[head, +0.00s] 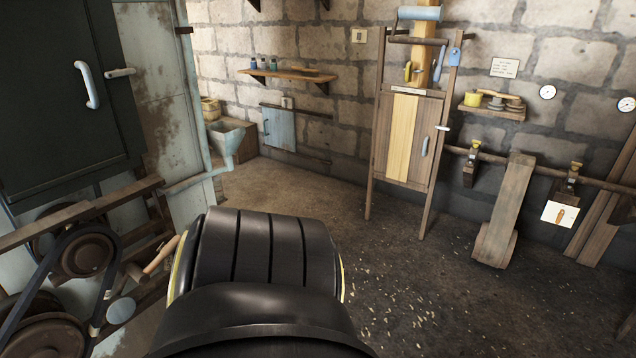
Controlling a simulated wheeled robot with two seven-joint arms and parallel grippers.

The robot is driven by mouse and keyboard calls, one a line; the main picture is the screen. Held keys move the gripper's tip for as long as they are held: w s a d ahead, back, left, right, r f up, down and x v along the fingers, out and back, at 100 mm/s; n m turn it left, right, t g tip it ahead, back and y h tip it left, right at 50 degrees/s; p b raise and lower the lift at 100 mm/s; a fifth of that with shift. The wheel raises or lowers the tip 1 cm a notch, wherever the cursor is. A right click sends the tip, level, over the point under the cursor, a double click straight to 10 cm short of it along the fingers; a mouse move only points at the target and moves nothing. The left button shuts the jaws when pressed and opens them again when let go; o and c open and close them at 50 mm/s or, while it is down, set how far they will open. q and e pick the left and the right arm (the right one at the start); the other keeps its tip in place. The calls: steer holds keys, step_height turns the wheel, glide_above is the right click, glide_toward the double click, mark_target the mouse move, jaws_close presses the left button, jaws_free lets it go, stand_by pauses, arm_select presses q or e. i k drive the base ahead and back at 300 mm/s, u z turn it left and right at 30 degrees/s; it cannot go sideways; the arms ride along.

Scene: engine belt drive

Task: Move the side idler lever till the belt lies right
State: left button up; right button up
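The dark belt (43,268) runs around an upper round pulley (88,254) and a larger lower pulley (45,338) at the lower left of the head view. The lower pulley is cut off by the picture's edge. A wooden handle (161,255), likely that of the side idler lever, slants up to the right beside the belt. A pale round disc (121,310) sits close to the belt's right run. Whether the belt touches that disc is hard to tell. Neither of my grippers shows.
A dark cabinet door (62,90) with a pale handle (87,84) stands above the belt drive. A large black part of my own body covers the lower middle. A wooden cabinet (408,138) stands at the back wall.

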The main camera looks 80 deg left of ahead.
mark_target(119, 308)
steer(key=u, duration=1.85)
